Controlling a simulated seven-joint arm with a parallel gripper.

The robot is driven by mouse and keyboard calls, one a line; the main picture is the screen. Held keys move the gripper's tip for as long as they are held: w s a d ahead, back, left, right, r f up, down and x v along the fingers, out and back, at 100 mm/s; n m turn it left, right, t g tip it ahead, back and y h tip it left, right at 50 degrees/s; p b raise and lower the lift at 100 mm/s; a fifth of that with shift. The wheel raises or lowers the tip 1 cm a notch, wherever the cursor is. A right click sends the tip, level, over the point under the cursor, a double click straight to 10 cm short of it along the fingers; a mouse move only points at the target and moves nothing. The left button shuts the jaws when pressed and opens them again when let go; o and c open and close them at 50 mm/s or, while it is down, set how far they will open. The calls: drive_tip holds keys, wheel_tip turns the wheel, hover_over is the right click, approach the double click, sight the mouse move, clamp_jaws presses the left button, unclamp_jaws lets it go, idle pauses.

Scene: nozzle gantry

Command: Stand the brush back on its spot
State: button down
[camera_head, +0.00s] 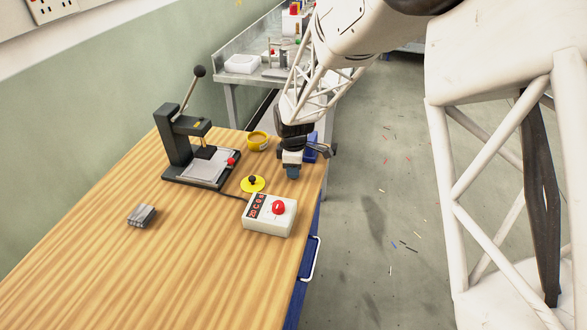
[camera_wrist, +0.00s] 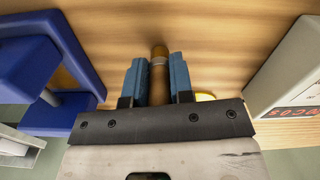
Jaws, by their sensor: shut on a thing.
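My gripper (camera_head: 292,172) is over the right side of the wooden table, pointing down. In the wrist view its blue fingers (camera_wrist: 158,66) are shut on the brush (camera_wrist: 159,53), which shows as a brown rounded end with a metal band between them. The brush is hidden in the head view. A blue block-like holder (camera_head: 311,148) stands just behind my gripper; it also shows at the left of the wrist view (camera_wrist: 55,65). I cannot tell which place is the brush's spot, nor whether the brush touches the table.
A white control box (camera_head: 268,217) with a red knob stands in front of my gripper. A yellow disc (camera_head: 259,186) with a black knob lies to its left. A yellow cup (camera_head: 258,140), a lever press (camera_head: 178,140) and a grey block (camera_head: 142,215) stand farther left. The table's front left is clear.

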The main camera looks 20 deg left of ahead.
drive_tip(key=shift+f, duration=0.1)
drive_tip(key=c, duration=1)
unclamp_jaws()
drive_tip(key=shift+r, duration=6.15)
